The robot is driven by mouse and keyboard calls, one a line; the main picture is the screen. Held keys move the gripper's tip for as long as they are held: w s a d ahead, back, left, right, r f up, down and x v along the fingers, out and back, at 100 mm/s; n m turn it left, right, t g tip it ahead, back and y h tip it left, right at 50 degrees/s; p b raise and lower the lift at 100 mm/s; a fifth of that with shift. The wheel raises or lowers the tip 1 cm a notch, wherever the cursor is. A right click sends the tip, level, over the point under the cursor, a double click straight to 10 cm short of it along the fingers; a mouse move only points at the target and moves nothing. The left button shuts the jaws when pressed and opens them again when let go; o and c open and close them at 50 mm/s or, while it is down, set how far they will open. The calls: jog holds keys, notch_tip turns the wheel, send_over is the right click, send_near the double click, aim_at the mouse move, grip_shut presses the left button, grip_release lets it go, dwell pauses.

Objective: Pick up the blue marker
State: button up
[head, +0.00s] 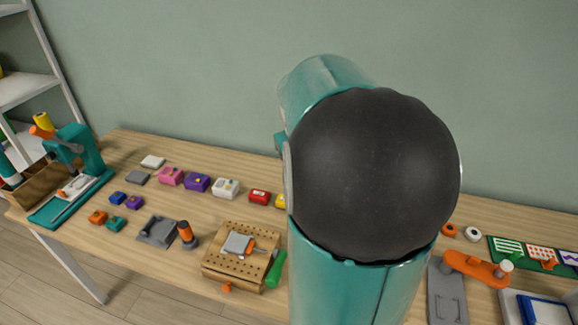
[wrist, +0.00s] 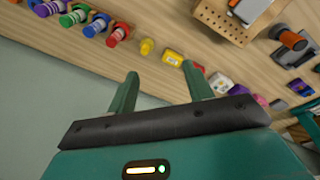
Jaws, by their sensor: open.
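In the wrist view, a short row of coloured markers lies at the upper left on the wooden table. The blue marker (wrist: 97,26) appears to be the blue-violet one between a green marker (wrist: 72,18) and a red marker (wrist: 118,35); its shade is hard to tell apart from purple. My gripper (wrist: 160,74) is open, with its two teal fingers apart and nothing between them. The markers lie beyond the fingertips and to the left. In the head view my arm covers the middle of the table, and I cannot see the blue marker or my gripper there.
A yellow object (wrist: 147,47) lies near the red marker. A perforated wooden block (head: 246,260) stands at the table's front, with a green-handled tool (head: 276,270) beside it. Small coloured boxes, including a purple one (head: 197,182), line the back. A teal press (head: 75,170) stands left.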

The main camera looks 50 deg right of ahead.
jog(key=s+d+f+m+y, duration=0.1)
jog(key=s+d+f, duration=0.35)
jog(key=d, duration=0.35)
jog(key=s+d+f+m+y, duration=0.1)
jog(key=s+d+f+m, duration=0.15)
jog(key=s+d, duration=0.5)
jog(key=shift+n, duration=0.45)
jog(key=f, duration=0.3)
jog(key=d+f, duration=0.1)
jog(key=f, duration=0.1)
jog(key=w+f, duration=0.1)
jog(key=f, duration=0.2)
jog(key=shift+w+d+f, duration=0.1)
jog(key=shift+d+f, duration=0.25)
jog(key=shift+d, duration=0.05)
jog(key=shift+w+d+f, duration=0.1)
jog(key=shift+f, duration=2.65)
jog(key=shift+c, duration=0.4)
jog(key=c, duration=0.9)
